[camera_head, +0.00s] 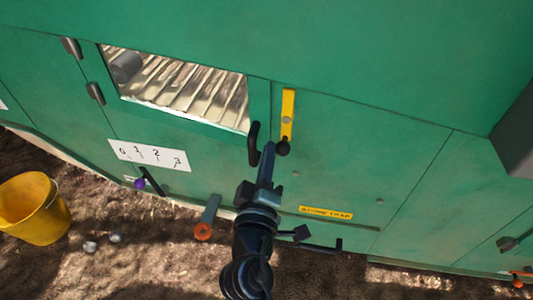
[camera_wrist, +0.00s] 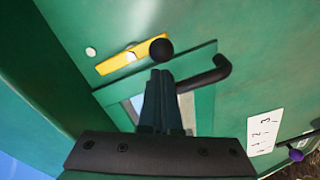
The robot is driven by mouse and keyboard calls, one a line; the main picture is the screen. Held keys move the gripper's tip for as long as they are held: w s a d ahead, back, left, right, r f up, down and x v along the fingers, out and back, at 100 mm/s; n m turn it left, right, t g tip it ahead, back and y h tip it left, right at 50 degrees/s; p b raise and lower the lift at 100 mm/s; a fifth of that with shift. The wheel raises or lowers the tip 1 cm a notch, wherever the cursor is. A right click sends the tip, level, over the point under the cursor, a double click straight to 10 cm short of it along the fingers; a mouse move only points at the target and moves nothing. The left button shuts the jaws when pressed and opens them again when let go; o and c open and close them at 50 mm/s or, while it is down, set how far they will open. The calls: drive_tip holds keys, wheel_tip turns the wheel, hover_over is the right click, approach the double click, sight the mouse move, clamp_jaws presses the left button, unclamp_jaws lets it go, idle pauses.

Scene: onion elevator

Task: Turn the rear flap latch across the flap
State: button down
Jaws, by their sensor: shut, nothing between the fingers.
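The yellow latch (camera_head: 288,112) is a flat bar with a pivot bolt near its middle and a black ball knob (camera_head: 283,148) at its lower end. It stands upright on the green wall, just right of the windowed flap (camera_head: 259,103), not across it. It also shows in the wrist view (camera_wrist: 116,63), with its knob (camera_wrist: 161,50). The flap has a black bar handle (camera_head: 253,143). My gripper (camera_head: 268,147) is shut and empty, with its tips close to the knob, between it and the handle. In the wrist view the fingertips (camera_wrist: 160,76) appear just below the knob; contact cannot be told.
A numbered plate (camera_head: 149,155), a purple-knobbed lever (camera_head: 150,181) and an orange-ended grey lever (camera_head: 207,218) are at lower left. A stone trap panel (camera_head: 350,180) lies right of the latch. A yellow bucket (camera_head: 35,210) stands on the soil.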

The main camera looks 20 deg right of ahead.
sight(286, 150)
drive_tip(key=shift+s+d+f+n+p, duration=0.1)
drive_tip(key=shift+s+d+n+p, duration=0.1)
drive_tip(key=shift+n+p, duration=0.35)
drive_tip(key=shift+s+d+f+n+p, duration=0.1)
drive_tip(key=shift+d+n+p, duration=0.05)
drive_tip(key=shift+n+p, duration=0.4)
drive_tip(key=n+p, duration=0.1)
drive_tip(key=n, duration=0.1)
drive_tip(key=d+n+p, duration=0.1)
drive_tip(key=n+p, duration=0.1)
drive_tip(key=s+d+n+p, duration=0.1)
drive_tip(key=shift+s+n+g+p, duration=0.1)
drive_tip(key=shift+n+g+p, duration=0.2)
drive_tip(key=shift+n+p, duration=0.1)
drive_tip(key=n+p, duration=0.2)
drive_tip(key=n, duration=0.1)
drive_tip(key=s+d+r+n+p, duration=0.1)
drive_tip(key=n+p, duration=0.1)
drive_tip(key=n, duration=0.1)
drive_tip(key=d+r+n+p, duration=0.1)
drive_tip(key=n+p, duration=0.1)
drive_tip(key=shift+s+d+n+g+p, duration=0.2)
drive_tip(key=shift+s+n+g+p, duration=0.1)
drive_tip(key=shift+n, duration=0.1)
idle(0.4)
